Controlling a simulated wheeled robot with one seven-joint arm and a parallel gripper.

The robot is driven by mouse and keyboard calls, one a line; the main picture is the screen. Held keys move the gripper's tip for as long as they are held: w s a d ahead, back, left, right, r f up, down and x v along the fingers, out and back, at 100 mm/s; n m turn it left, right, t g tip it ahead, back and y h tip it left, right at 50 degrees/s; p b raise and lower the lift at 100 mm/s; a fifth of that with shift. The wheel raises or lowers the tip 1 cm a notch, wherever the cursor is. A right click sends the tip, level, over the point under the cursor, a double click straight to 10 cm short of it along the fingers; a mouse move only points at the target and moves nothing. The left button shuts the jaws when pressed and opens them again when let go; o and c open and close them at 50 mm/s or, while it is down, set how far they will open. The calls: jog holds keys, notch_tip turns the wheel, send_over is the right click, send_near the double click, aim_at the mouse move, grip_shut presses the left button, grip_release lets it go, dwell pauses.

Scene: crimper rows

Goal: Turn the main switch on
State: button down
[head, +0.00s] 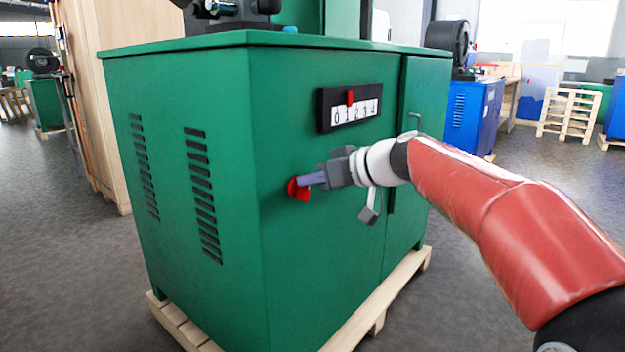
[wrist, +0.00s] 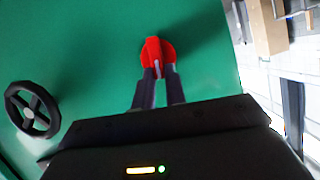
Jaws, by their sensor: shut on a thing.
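The main switch (head: 297,189) is a red rotary knob on the front of the green cabinet (head: 300,255). It also shows in the wrist view (wrist: 152,53), as a red disc with a raised grip bar. My gripper (head: 309,180) reaches it from the right, and its two fingers are shut on the red bar. In the wrist view the fingers (wrist: 157,78) stand on either side of the bar's lower end. Part of the knob is hidden by the fingers in the head view.
A black panel (head: 349,107) with a 0 to 4 scale and a red pointer is above the switch. A black handwheel (wrist: 33,109) is on the cabinet in the wrist view. The cabinet stands on a wooden pallet (head: 428,258). Grey floor lies open around it.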

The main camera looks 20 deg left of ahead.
jog(key=shift+w+d+f+m+g+y, duration=0.15)
jog(key=shift+w+f+m+g+y, duration=0.45)
jog(key=shift+m, duration=1.45)
jog(key=shift+w+d+f+m+g+y, duration=0.3)
jog(key=shift+m+g+y, duration=0.7)
jog(key=shift+m, duration=1)
jog(key=shift+w+d+f+m+g+y, duration=0.15)
jog(key=shift+f+m+g+y, duration=0.65)
jog(key=shift+m, duration=1.25)
jog(key=shift+a+r, duration=0.1)
jog(key=shift+r, duration=0.15)
jog(key=c, duration=1.4)
grip_release()
jog(key=shift+c, duration=0.2)
jog(key=d, duration=0.7)
jog(key=shift+d, duration=0.4)
